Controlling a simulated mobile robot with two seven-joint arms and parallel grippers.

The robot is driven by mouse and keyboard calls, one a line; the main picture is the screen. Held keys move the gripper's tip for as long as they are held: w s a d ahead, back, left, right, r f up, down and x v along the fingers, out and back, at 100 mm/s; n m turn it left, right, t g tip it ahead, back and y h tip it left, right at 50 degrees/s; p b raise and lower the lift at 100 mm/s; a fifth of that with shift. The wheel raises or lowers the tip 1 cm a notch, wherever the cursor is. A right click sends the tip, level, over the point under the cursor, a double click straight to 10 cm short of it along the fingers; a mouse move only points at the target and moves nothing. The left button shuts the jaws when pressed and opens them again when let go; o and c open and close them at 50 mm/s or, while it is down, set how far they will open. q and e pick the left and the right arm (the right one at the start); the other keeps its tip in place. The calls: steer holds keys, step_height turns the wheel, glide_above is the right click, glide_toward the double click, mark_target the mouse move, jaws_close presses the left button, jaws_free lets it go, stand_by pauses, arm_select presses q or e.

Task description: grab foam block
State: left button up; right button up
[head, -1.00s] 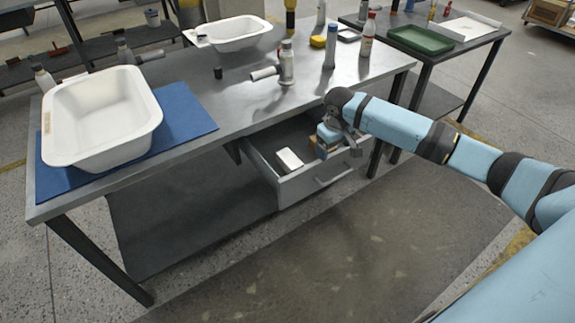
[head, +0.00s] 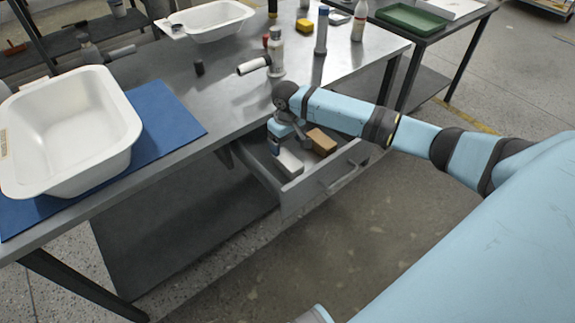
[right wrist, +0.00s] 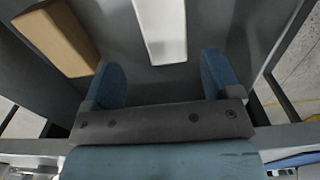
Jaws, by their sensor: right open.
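A white block (head: 290,163) and a tan block (head: 321,141) lie in the open drawer (head: 325,186); I cannot tell by looks alone which is the foam one. My right gripper (head: 286,145) is over the drawer, at the white block, and hides part of it. In the right wrist view the gripper (right wrist: 163,68) is open and empty, its two blue fingers apart. The white block (right wrist: 162,28) lies ahead, lined up with the gap between the fingers. The tan block (right wrist: 56,40) is to the left, outside the left finger. My left gripper is out of view.
The drawer hangs under a metal workbench (head: 225,95), whose front edge is close to my right gripper. A white tub (head: 75,130) on a blue mat (head: 170,110) and several bottles stand on top. A green tray (head: 412,17) is on another table.

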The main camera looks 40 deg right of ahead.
mark_target(285, 156)
steer(key=f, duration=0.2)
steer(key=f+b, duration=0.1)
steer(key=f, duration=0.3)
steer(key=shift+w+a+f+b, duration=0.1)
steer(key=shift+a+f+b, duration=0.25)
steer(key=shift+b, duration=0.05)
steer(key=shift+r, duration=0.1)
steer(key=c, duration=1)
